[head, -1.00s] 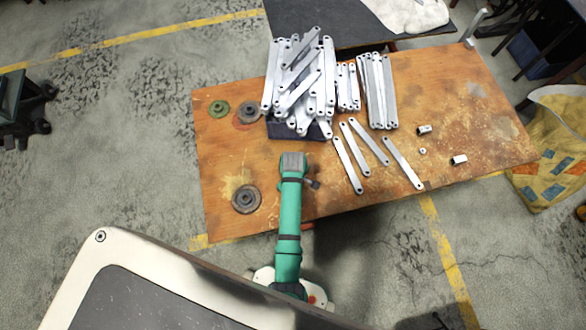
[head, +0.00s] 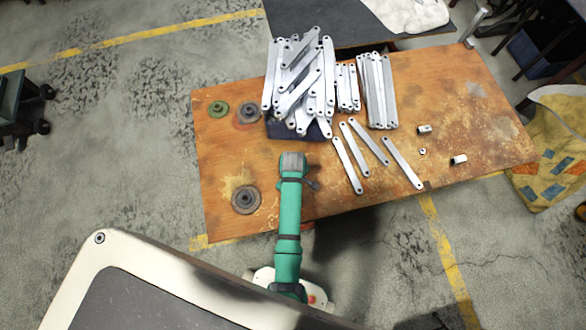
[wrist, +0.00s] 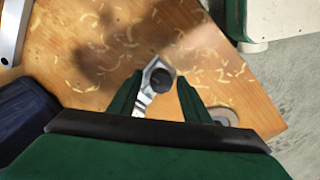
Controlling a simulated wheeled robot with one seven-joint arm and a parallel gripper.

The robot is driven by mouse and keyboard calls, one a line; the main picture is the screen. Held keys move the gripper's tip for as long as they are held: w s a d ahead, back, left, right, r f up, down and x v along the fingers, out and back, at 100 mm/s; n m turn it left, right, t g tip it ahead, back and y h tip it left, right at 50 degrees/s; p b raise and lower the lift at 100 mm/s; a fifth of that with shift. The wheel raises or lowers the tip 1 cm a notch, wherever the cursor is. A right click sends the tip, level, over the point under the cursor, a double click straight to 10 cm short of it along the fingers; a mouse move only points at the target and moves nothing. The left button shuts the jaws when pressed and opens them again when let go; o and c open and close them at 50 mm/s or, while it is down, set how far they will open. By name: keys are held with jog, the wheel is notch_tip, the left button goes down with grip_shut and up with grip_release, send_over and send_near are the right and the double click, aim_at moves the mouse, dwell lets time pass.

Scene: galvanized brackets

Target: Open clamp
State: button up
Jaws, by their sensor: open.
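A small metal piece with a round black knob (wrist: 160,79), which looks like the clamp, lies on or just above the wooden table top in the wrist view. My gripper (wrist: 160,85) is open, with one green finger on each side of this piece. I cannot tell whether the fingers touch it. Its lower part is partly hidden between the fingers. In the head view my arm's end hangs over the table's near part, in front of the dark crate, and hides the gripper's fingers and the clamp.
A dark blue crate (head: 283,131) piled with metal brackets (head: 300,80) stands just beyond my arm. A grey disc (head: 246,199) lies to its left. Several loose brackets (head: 403,162) lie to the right. The wooden table (head: 470,110) has free room at its right.

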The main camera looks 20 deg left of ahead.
jog(key=shift+s+a+m, duration=0.1)
jog(key=shift+m, duration=0.3)
jog(key=m, duration=0.3)
jog(key=shift+d, duration=0.2)
jog(key=m, duration=0.5)
jog(key=shift+a, duration=0.1)
jog(key=m, duration=0.4)
jog(key=shift+m, duration=2.3)
jog(key=c, duration=1)
jog(key=shift+o, duration=0.2)
